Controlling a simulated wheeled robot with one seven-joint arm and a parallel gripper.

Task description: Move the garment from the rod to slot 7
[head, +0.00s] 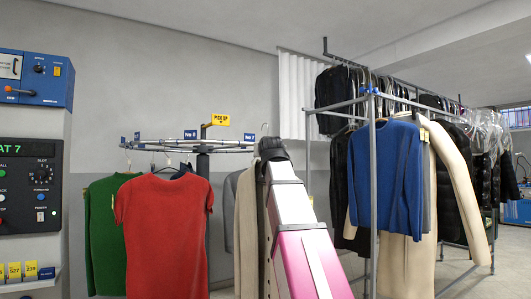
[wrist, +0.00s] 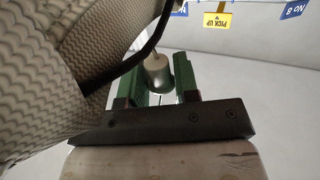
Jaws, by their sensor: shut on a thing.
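My gripper's green fingers (wrist: 160,90) are shut on a small grey cylindrical grip in the wrist view, apparently on the hanger of a cream knitted garment (wrist: 40,95). In the head view my arm hides the gripper, and a cream garment (head: 247,235) shows just left of the arm. A hanger hook stands up above the arm there. The round rack (head: 160,144) is at left centre, with small blue slot labels (head: 190,134) and a yellow pick up sign (head: 220,119). In the wrist view one blue label (wrist: 294,9) reads No 8.
A red shirt (head: 165,235) and a green garment (head: 105,230) hang from the round rack. A grey garment (head: 230,200) hangs near its right side. A control panel (head: 28,185) at left reads "AT 7". A crowded rail (head: 415,102) with a blue top (head: 385,180) stands right.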

